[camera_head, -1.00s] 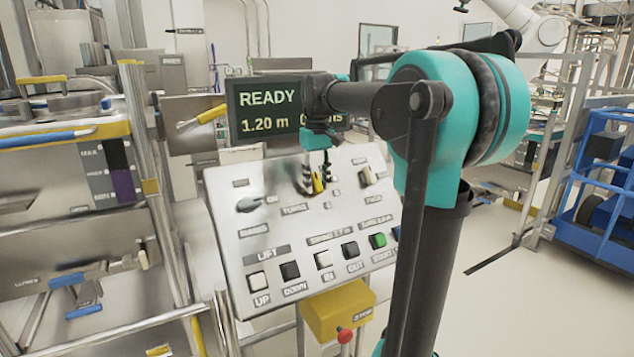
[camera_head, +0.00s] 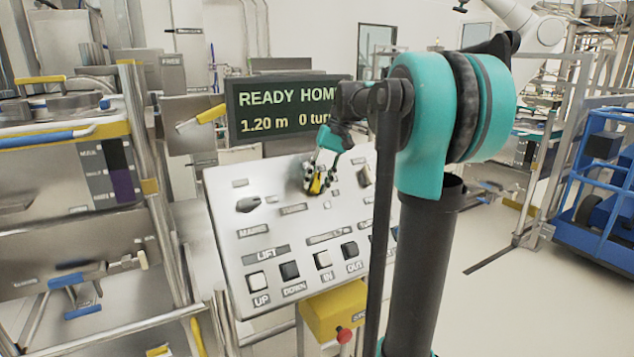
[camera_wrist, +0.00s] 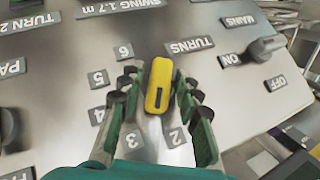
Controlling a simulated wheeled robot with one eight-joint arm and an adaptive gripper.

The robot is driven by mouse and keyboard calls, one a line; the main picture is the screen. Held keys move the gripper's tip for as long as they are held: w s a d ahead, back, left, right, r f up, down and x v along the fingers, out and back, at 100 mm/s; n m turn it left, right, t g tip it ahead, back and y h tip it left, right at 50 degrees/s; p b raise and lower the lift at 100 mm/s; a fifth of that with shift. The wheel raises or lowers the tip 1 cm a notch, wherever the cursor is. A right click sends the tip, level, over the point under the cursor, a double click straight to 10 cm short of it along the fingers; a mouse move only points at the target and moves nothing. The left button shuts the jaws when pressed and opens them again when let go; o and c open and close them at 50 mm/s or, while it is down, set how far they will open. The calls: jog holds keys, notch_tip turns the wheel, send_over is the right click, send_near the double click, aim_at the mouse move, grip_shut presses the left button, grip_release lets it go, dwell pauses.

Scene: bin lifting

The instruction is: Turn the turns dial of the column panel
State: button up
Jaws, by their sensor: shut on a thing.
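The turns dial is a yellow knob with a dark slot (camera_wrist: 158,88) beside the TURNS label, with number plates 2 to 6 around its left and lower side in the wrist view. In the head view the dial (camera_head: 316,185) shows small and yellow on the upper part of the sloped column panel (camera_head: 280,225). In the head view my gripper (camera_head: 315,181) reaches down to the dial from the upper right. Exactly which number the dial faces is unclear.
A dark display (camera_head: 290,108) behind the panel reads READY, 1.20 m and 0 turns, its right end cut off by my arm. The grey MAINS knob (camera_head: 249,204) is left of the dial. Push buttons (camera_head: 290,270) line the panel's lower part. A yellow box with a red button (camera_head: 345,336) sits below.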

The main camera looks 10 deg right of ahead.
jog(key=shift+w+d+m+y, duration=0.1)
jog(key=shift+m+y, duration=0.7)
jog(key=o, duration=0.9)
jog(key=shift+c, duration=0.2)
jog(key=shift+r, duration=0.1)
jog(key=v, duration=1.1)
jog(key=shift+d+r, duration=0.3)
